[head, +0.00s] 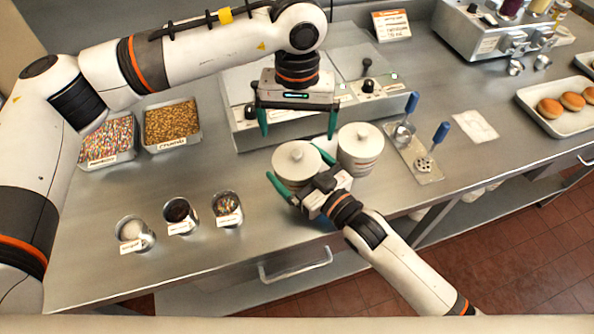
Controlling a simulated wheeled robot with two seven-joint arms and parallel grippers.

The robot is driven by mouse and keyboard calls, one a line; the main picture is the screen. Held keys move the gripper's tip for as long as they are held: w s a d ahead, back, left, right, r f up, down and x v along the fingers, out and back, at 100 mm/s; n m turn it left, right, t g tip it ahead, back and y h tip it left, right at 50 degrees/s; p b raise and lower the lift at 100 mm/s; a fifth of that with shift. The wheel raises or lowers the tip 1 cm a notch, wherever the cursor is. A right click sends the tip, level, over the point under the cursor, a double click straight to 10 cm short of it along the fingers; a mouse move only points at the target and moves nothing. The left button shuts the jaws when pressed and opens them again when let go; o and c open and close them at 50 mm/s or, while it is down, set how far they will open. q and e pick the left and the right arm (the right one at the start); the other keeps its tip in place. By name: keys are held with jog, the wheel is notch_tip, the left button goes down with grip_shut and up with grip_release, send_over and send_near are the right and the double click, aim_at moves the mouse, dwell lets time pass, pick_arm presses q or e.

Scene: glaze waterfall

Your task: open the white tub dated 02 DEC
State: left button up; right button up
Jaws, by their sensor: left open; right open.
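Two white lidded tubs stand side by side on the steel counter, a left tub (296,158) and a right tub (360,143). Both lids, each with a small knob, are on. No date is readable on either tub. My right gripper (294,161) is open at the left tub, its green fingers on either side of it and its body hiding the tub's lower front. I cannot tell whether the fingers touch it. My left gripper (298,131) is open and empty, pointing down above and behind the left tub.
A steel appliance (240,125) stands behind the tubs. A tray with blue-handled utensils (415,160) lies right of them. Three small cups (180,215) stand at front left, and topping trays (172,125) at back left. A donut tray (560,120) is far right.

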aim_at(296, 152)
pick_arm(q)
jog(key=shift+w+a, duration=0.1)
pick_arm(e)
jog(key=shift+w+a, duration=0.2)
jog(key=shift+w, duration=0.05)
jog(key=c, duration=1.3)
pick_arm(q)
notch_tip(296, 152, up, 4)
jog(key=n, duration=0.7)
notch_tip(296, 152, down, 12)
jog(key=shift+r, duration=0.1)
jog(key=c, duration=0.9)
jog(key=shift+o, duration=0.2)
